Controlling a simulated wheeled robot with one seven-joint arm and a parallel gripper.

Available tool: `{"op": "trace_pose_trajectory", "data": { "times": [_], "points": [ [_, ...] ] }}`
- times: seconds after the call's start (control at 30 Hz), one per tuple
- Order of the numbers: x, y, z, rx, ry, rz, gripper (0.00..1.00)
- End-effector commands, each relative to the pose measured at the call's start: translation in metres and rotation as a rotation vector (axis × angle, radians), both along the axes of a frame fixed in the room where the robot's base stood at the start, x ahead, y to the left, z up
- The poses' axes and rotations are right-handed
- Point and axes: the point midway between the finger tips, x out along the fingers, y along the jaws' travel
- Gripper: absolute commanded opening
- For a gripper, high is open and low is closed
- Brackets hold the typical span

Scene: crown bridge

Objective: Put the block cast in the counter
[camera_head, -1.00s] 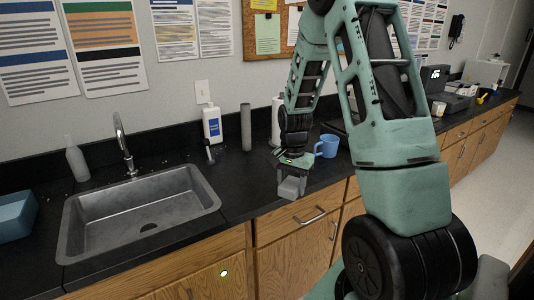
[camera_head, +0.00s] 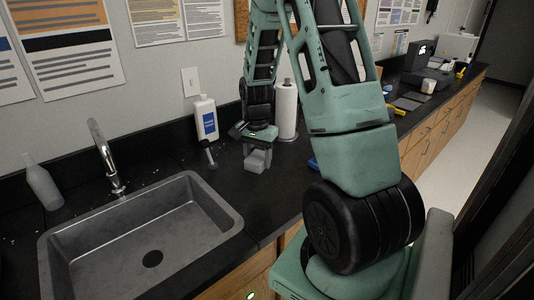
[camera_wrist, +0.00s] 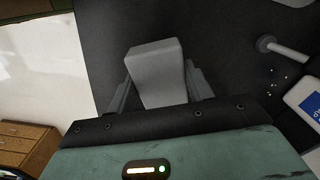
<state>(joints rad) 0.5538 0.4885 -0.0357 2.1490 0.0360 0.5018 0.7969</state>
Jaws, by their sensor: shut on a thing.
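The block cast (camera_head: 257,161) is a pale grey block. My gripper (camera_head: 258,152) is shut on it, above or at the black counter (camera_head: 232,183), to the right of the sink; I cannot tell whether the block touches the surface. In the wrist view the block cast (camera_wrist: 157,72) sits between the two fingers of my gripper (camera_wrist: 160,88), with the dark counter (camera_wrist: 225,40) behind it.
The grey sink (camera_head: 140,235) is open at the left.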

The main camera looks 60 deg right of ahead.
Motion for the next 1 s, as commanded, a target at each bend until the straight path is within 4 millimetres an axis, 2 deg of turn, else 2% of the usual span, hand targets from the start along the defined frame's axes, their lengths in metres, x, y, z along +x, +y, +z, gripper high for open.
{"op": "trace_pose_trajectory", "data": {
  "times": [0.23, 0.47, 0.7, 1.0],
  "points": [
    [-0.002, 0.001, -0.04, 0.005, 0.007, -0.001, 0.21],
    [-0.001, 0.001, -0.062, 0.003, 0.005, 0.0, 0.21],
    [-0.001, 0.0, -0.093, 0.002, 0.003, -0.001, 0.21],
    [-0.001, 0.0, -0.098, 0.001, 0.001, 0.0, 0.21]
  ]
}}
